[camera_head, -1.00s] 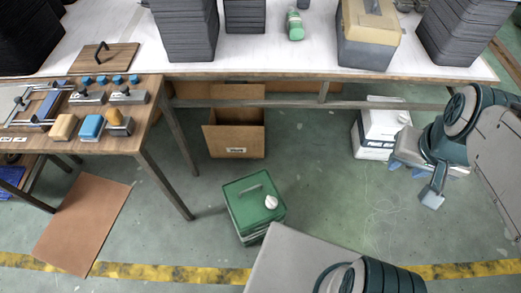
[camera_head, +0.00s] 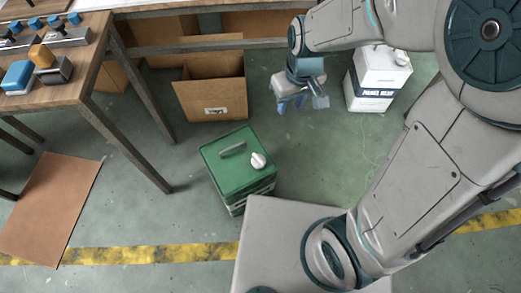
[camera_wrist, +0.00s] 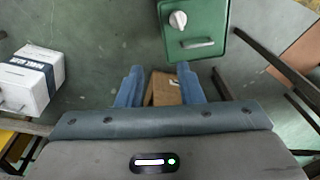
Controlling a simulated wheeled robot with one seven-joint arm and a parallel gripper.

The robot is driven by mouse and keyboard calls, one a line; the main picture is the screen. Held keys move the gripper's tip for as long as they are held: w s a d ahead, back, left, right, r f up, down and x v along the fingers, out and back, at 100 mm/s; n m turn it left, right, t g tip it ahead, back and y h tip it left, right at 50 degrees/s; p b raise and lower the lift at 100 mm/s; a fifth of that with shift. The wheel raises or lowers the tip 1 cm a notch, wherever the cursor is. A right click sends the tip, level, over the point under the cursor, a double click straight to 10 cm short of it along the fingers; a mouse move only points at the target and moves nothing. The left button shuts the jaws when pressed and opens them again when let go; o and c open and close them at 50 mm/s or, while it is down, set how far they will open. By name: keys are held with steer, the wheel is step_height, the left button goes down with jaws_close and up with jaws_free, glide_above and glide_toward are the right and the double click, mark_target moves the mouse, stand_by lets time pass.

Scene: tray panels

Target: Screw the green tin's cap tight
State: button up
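The green tin (camera_head: 232,168) stands on the floor in the head view, with a grey handle and a white cap (camera_head: 258,161) on its top. Whether the cap is tight cannot be told. In the wrist view the green tin (camera_wrist: 195,30) is at the top, with the white cap (camera_wrist: 178,20) left of its handle. My gripper (camera_head: 293,104) hangs above the floor, to the right of and beyond the tin, touching nothing. In the wrist view its two blue fingers (camera_wrist: 160,85) are apart with nothing between them.
An open cardboard box (camera_head: 212,98) stands behind the tin. A white canister (camera_head: 376,80) stands right of my gripper. The workbench (camera_head: 125,90) is at left, with a brown sheet (camera_head: 50,208) on the floor. The floor around the tin is mostly clear.

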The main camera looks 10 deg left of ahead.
mark_target(259, 158)
steer(key=a+f+n+b, duration=0.1)
steer(key=f+b, duration=0.4)
steer(key=f, duration=0.5)
steer(key=a+f+n+b, duration=0.1)
steer(key=a+f+b, duration=0.3)
steer(key=f, duration=0.7)
steer(key=a+f+n+h+b, duration=0.1)
steer(key=a+f+b, duration=0.2)
steer(key=f, duration=0.8)
steer(key=shift+s+a+f+n+g+b, duration=0.15)
steer(key=shift+n+g+b, duration=0.2)
steer(key=shift+b, duration=0.95)
jaws_close()
steer(key=shift+d, duration=0.25)
steer(key=shift+a, duration=0.15)
